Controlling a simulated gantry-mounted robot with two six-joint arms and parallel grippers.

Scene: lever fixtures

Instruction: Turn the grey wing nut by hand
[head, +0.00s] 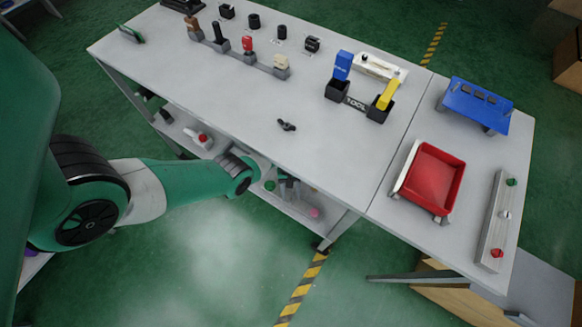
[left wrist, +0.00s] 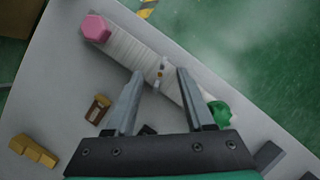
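In the left wrist view, a pale ridged bar (left wrist: 139,50) lies on a grey surface. It has a pink hexagonal knob (left wrist: 96,28) at one end and a green knob (left wrist: 219,112) at the other. A small metallic piece (left wrist: 160,76), probably the grey wing nut, sits between these knobs; its wings are too small to make out. My left gripper (left wrist: 160,74) is open, its fingers apart on either side of that piece in the picture, with no contact visible. In the head view, my left gripper (head: 286,184) is at the lower shelf, partly hidden by the tabletop. My right gripper is not seen.
The tabletop (head: 215,110) overhangs the lower shelf. On it are a small dark piece (head: 287,125), a tool holder (head: 356,104) and a red tray (head: 433,177). Brown (left wrist: 98,109) and yellow (left wrist: 34,150) blocks lie near the bar. Open floor lies in front.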

